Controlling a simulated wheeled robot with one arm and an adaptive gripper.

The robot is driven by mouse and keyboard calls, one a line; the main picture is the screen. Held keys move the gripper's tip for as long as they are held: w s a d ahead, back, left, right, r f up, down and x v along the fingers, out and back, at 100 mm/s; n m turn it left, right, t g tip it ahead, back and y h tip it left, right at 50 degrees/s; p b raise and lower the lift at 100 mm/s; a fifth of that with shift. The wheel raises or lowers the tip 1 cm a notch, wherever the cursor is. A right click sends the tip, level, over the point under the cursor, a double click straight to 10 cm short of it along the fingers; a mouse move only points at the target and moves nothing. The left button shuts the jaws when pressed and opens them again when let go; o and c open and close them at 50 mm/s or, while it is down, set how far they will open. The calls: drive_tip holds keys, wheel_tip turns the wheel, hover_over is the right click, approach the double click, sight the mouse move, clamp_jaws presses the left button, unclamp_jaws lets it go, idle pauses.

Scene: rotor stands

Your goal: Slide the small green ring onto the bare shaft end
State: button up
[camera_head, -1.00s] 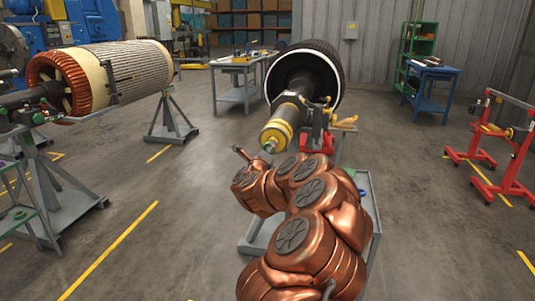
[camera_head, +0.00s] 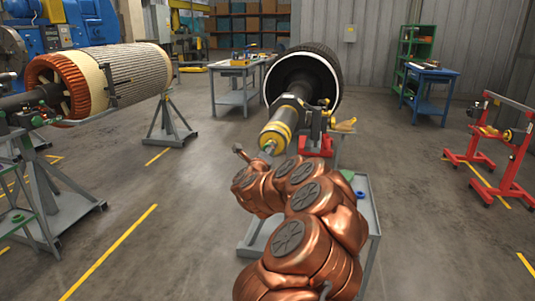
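The shaft (camera_head: 280,125) has a yellow-banded end that points toward me from the large dark rotor. My copper arm reaches up to just below this tip. My gripper (camera_head: 240,150) shows only as a small dark piece at the arm's far end, left of the shaft tip. Its fingers are mostly hidden by the arm, so its grip is unclear.
A grey cart (camera_head: 370,215) stands under my arm, with a blue ring (camera_head: 360,195) and a green piece (camera_head: 347,175) on it. A wound rotor (camera_head: 105,80) is on stands at left; a green ring (camera_head: 19,217) lies nearby. Red stands (camera_head: 490,150) are at right. Floor between is clear.

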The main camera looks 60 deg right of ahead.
drive_tip(key=shift+b+x, duration=0.35)
drive_tip(key=shift+x, duration=0.65)
drive_tip(key=o, duration=1.6)
drive_tip(key=shift+b+v, duration=1.95)
drive_tip(key=shift+v, duration=2.55)
